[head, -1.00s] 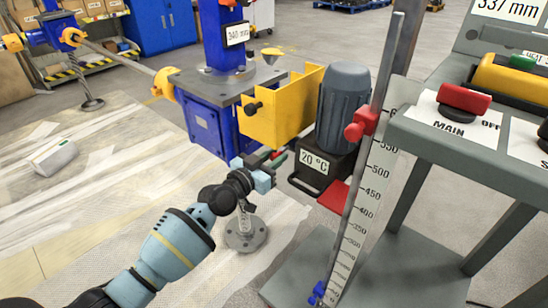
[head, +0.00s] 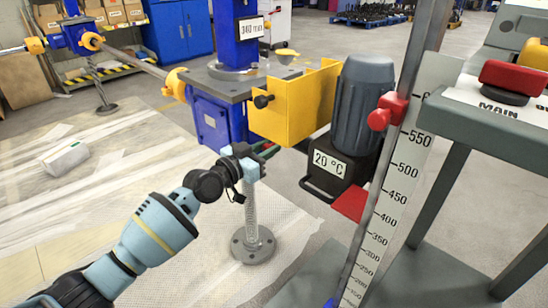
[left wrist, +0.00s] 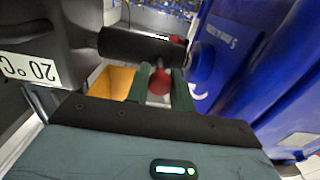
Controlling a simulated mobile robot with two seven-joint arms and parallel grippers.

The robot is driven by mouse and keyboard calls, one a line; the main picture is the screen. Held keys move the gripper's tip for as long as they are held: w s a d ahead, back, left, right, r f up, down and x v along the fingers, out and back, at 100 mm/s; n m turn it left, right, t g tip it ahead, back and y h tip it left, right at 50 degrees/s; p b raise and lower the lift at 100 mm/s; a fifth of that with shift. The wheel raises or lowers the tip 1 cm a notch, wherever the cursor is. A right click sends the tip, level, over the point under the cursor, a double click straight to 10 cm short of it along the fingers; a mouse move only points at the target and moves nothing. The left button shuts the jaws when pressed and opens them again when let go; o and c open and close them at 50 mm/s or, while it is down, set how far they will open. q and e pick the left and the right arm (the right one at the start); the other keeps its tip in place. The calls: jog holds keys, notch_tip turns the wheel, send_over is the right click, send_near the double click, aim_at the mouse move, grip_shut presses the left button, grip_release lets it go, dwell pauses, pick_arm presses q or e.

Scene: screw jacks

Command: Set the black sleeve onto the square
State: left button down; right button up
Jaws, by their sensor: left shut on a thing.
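My left gripper (head: 268,150) is between the blue screw jack (head: 212,120) and the dark motor unit (head: 365,105) labelled 20 °C. In the left wrist view its green fingers (left wrist: 160,88) are shut around a red knob (left wrist: 159,80). Just beyond the knob, the black sleeve (left wrist: 135,45) runs sideways from the motor unit's side (left wrist: 40,30) towards the blue jack housing (left wrist: 225,60). A red part (left wrist: 178,40) shows by the sleeve's right end. The square is not visible, and I cannot tell whether the sleeve touches the jack. My right gripper is out of view.
A yellow box (head: 300,100) hangs above the gripper. A post with a height scale (head: 395,190) and a grey console (head: 485,115) stand at the right. A round-footed screw stand (head: 253,243) is below my gripper. The floor at left is mostly open.

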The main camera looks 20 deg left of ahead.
pick_arm(q)
jog(key=shift+f, duration=0.1)
jog(key=c, duration=1.3)
grip_release()
jog(key=shift+a, duration=0.1)
jog(key=shift+o, duration=0.2)
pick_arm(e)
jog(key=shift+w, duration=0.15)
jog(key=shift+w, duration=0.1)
pick_arm(q)
jog(key=shift+s, duration=0.1)
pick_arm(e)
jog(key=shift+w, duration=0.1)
pick_arm(q)
jog(key=p+v, duration=0.2)
jog(key=v, duration=0.5)
jog(key=shift+s, duration=0.3)
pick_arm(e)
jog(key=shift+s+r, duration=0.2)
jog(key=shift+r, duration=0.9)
pick_arm(q)
jog(key=shift+a, duration=0.1)
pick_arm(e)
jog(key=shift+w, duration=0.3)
